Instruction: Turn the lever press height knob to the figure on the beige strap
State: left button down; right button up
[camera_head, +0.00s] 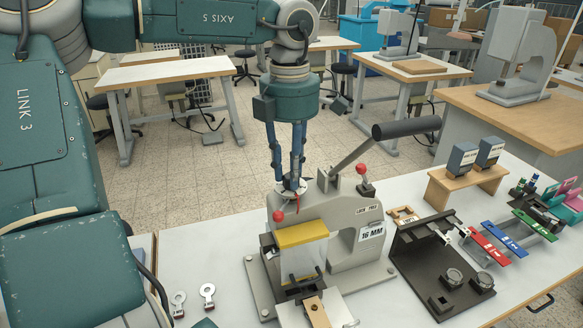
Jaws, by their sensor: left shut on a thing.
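The grey lever press (345,238) stands on the white table, with a long black-handled lever (407,128) rising to the right. A tag reading "16 MM" (372,233) hangs on its right side. My left gripper (291,184) points down at the press's top left and is shut on the height knob there, a pale disc mostly hidden by the fingers. A small red pointer shows beside the fingers. A tan strip (317,312) lies at the front of the press below the yellow-topped plate; it may be the beige strap, and I cannot read a figure on it. My right gripper is not in view.
A black fixture (440,262) stands right of the press. Red, green and blue strips (490,246) and a wooden stand with two dark blocks (467,180) lie beyond it. Two metal tags (207,292) lie left of the press, where the table is mostly clear.

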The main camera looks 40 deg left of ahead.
pick_arm(q)
jog(key=m, duration=0.3)
jog(key=m+p, duration=0.1)
jog(key=m, duration=0.2)
jog(key=shift+s+f+m, duration=0.15)
jog(key=shift+m, duration=0.15)
jog(key=m, duration=0.4)
jog(key=shift+a+m+p, duration=0.15)
jog(key=shift+m+p, duration=0.15)
jog(key=shift+w+r+m, duration=0.2)
jog(key=shift+w+m, duration=0.05)
jog(key=shift+m, duration=0.05)
